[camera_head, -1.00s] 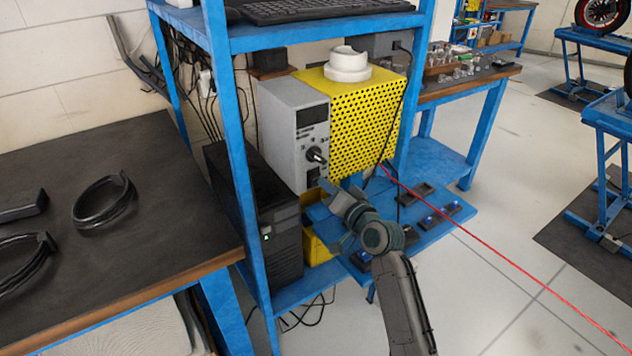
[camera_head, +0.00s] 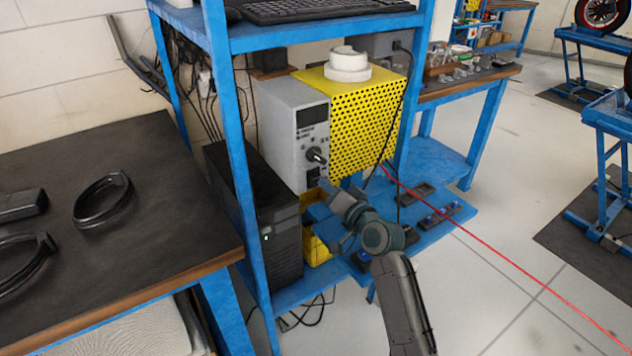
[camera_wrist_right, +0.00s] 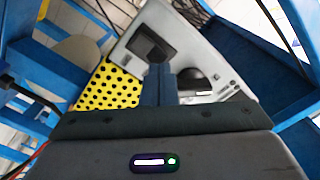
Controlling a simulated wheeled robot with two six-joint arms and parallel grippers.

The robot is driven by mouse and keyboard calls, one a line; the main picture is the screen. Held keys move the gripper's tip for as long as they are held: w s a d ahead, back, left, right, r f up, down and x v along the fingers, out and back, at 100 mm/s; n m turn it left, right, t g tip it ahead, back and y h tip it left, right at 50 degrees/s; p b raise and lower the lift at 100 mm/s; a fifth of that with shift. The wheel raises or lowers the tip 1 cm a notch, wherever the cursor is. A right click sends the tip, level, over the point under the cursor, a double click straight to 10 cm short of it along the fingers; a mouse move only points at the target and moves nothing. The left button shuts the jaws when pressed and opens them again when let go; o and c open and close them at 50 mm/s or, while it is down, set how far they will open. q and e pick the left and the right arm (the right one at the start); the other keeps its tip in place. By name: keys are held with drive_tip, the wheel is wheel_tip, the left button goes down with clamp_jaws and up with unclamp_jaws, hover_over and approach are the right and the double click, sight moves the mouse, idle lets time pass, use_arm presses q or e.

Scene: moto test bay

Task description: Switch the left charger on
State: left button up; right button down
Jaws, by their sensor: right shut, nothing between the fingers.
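A grey box (camera_head: 290,125) with a dark display, a knob (camera_head: 317,155) and a black switch (camera_head: 313,174) low on its front stands on the blue rack; it appears to be the left charger. Its panel also shows in the right wrist view, with a black square switch (camera_wrist_right: 150,46) and a dark knob (camera_wrist_right: 196,85). My right gripper (camera_head: 327,187) is shut and empty, just in front of the box's lower front. In the wrist view its fingertips (camera_wrist_right: 160,72) lie between switch and knob; whether they touch the panel I cannot tell. My left gripper is out of view.
A yellow perforated box (camera_head: 368,115) with a white round part (camera_head: 347,65) on top stands right of the grey box. A black computer tower (camera_head: 255,215) stands to its left. A rack post (camera_head: 236,150) and a red cable (camera_head: 500,250) are near. A dark-topped bench (camera_head: 130,220) fills the left.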

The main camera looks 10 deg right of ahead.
drive_tip(key=shift+x, duration=0.9)
drive_tip(key=shift+w+a+b, duration=0.1)
drive_tip(key=shift+w+b, duration=0.1)
drive_tip(key=shift+b, duration=0.1)
drive_tip(key=shift+w+a, duration=0.1)
drive_tip(key=shift+w, duration=0.2)
drive_tip(key=shift+r, duration=0.1)
drive_tip(key=shift+s, duration=0.15)
drive_tip(key=shift+s+d+p, duration=0.2)
drive_tip(key=shift+s+p, duration=0.1)
drive_tip(key=shift+s, duration=0.15)
drive_tip(key=p+v, duration=0.1)
drive_tip(key=v, duration=0.6)
drive_tip(key=shift+s+p, duration=0.3)
drive_tip(key=shift+p, duration=0.1)
drive_tip(key=shift+d, duration=0.1)
